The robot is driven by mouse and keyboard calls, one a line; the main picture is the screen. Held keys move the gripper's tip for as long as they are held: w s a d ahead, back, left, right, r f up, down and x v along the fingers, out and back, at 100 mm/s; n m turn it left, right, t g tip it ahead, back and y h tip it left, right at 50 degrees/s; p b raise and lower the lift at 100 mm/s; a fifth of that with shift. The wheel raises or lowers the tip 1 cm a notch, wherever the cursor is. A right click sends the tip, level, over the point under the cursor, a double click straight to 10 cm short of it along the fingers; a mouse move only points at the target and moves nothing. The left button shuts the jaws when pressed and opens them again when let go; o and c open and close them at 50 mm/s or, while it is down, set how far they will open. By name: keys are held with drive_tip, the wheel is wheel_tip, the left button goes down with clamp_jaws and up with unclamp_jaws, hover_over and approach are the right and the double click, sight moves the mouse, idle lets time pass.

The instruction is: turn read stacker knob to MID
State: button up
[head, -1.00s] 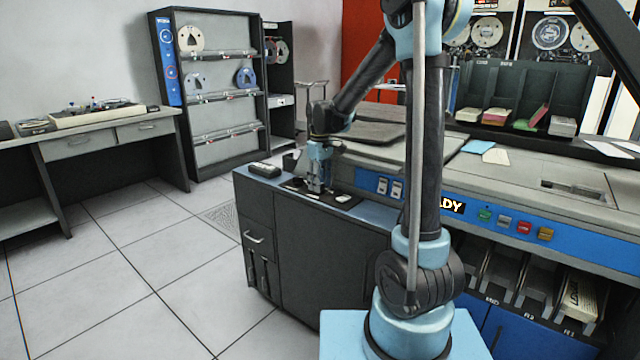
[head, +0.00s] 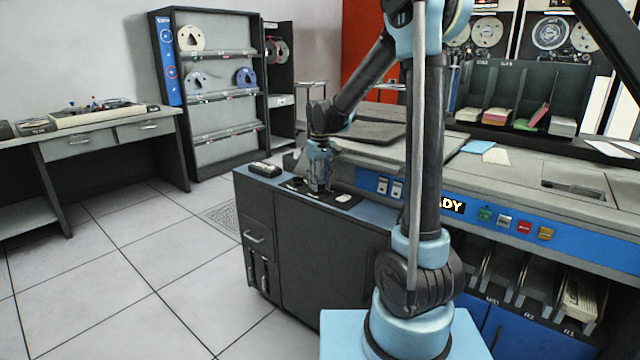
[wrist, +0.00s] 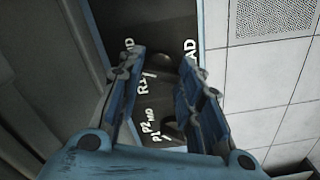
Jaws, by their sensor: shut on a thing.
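The read stacker knob (wrist: 164,62) is a dark round shape on a black panel (head: 343,205) with white lettering, near the labels R1 and MID. A second dark knob (wrist: 172,124), beside the labels P1, P2 and MID, lies between the lower parts of the fingers. In the head view my gripper (head: 319,188) covers the knob.
The panel sits on a low dark cabinet (head: 315,245) at the left end of the card machine. A small black box (head: 264,170) lies on the cabinet's left end and a white piece (head: 343,198) lies right of my gripper. The tiled floor (head: 130,265) is clear.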

drive_tip(key=shift+w+d+m, duration=0.1)
drive_tip(key=shift+w+m, duration=0.05)
drive_tip(key=shift+m, duration=1.95)
drive_tip(key=o, duration=1.1)
drive_tip(key=shift+c, duration=0.2)
wheel_tip(320, 180, up, 12)
